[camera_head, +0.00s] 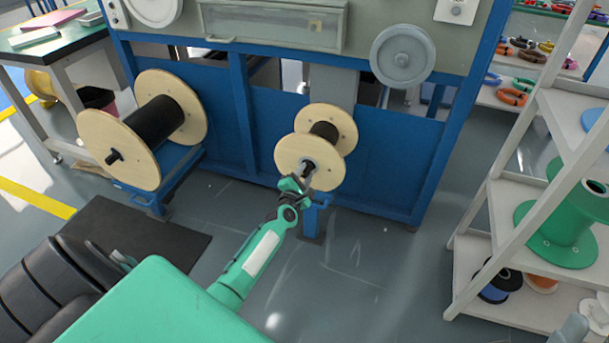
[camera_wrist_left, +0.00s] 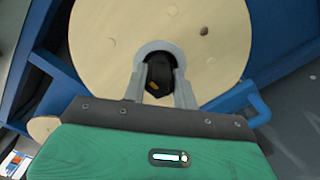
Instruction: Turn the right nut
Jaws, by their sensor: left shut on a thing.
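The right nut (camera_wrist_left: 160,72) is a dark piece at the hub of the smaller wooden spool (camera_head: 296,160). In the head view it is mostly hidden by my gripper. My left gripper (camera_head: 305,178) reaches the front face of that spool. In the left wrist view its two grey fingers (camera_wrist_left: 160,85) stand on either side of the dark nut and are shut on it. The pale wooden flange (camera_wrist_left: 215,40) fills the background behind the fingers.
A larger wooden spool (camera_head: 122,150) with black cable sits on a blue stand at the left. The blue machine frame (camera_head: 390,165) stands behind the smaller spool. A white shelf (camera_head: 497,215) with a green reel (camera_head: 560,235) is at the right.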

